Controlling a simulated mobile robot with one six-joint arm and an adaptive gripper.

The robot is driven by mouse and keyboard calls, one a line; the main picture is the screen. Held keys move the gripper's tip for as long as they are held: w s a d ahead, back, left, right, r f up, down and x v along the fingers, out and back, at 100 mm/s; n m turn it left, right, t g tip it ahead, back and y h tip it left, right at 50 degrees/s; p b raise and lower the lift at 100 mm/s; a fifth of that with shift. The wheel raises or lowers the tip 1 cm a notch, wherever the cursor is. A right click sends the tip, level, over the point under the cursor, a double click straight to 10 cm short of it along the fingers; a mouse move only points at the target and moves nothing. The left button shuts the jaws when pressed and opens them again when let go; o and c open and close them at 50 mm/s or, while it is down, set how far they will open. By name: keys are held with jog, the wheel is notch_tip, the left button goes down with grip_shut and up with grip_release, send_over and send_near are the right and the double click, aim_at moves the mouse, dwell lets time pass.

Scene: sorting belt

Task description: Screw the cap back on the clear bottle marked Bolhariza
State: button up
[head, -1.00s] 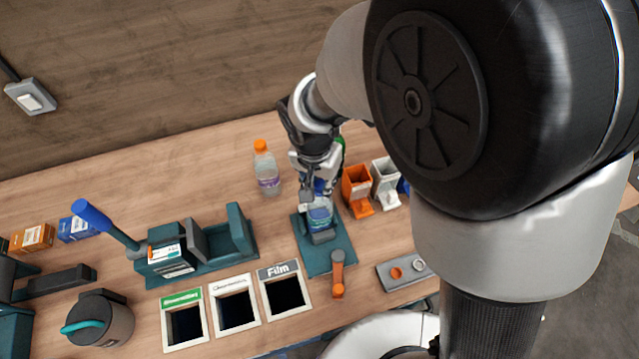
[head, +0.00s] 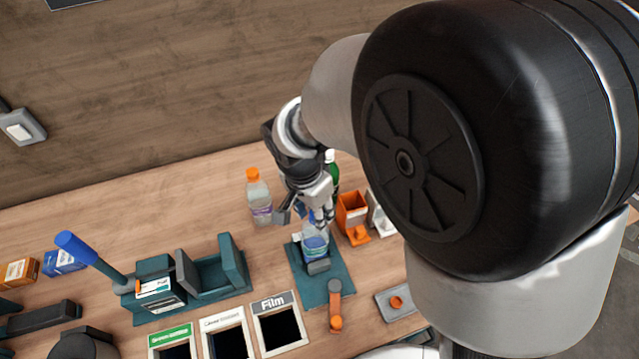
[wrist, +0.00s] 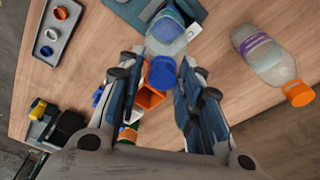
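A clear bottle (head: 315,243) with a blue label stands in the clamp on a teal base plate (head: 338,284); it also shows in the wrist view (wrist: 168,32). Its label is too small to read. A blue cap (wrist: 162,72) shows at its neck end, apparently on the neck; I cannot tell how tightly it sits. My gripper (head: 305,213) is above this bottle, its fingers spread on either side of the cap, with gaps visible in the wrist view.
A second clear bottle (head: 259,200) with purple label and orange cap stands to the left. A green bottle (head: 332,168) is behind my gripper. Orange (head: 351,212) and white holders are to the right. A grey cap tray (head: 394,301) lies front right. Bins (head: 278,322) are front left.

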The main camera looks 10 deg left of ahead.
jog(key=shift+o, duration=1.2)
jog(key=shift+a, duration=0.1)
jog(key=shift+r, duration=0.5)
notch_tip(320, 180, up, 9)
jog(key=s, duration=0.1)
jog(key=s+d+r+n+y, duration=0.1)
jog(key=s+d+r, duration=0.15)
jog(key=d, duration=0.35)
jog(key=s+d+r+n, duration=0.1)
jog(key=d+r, duration=0.3)
jog(key=d, duration=0.2)
jog(key=s+d+n+t, duration=0.3)
jog(key=s+d+n, duration=0.1)
jog(key=s+d, duration=0.5)
jog(key=d, duration=0.2)
jog(key=shift+s+d+f+b, duration=0.35)
jog(key=shift+s+d+b, duration=0.05)
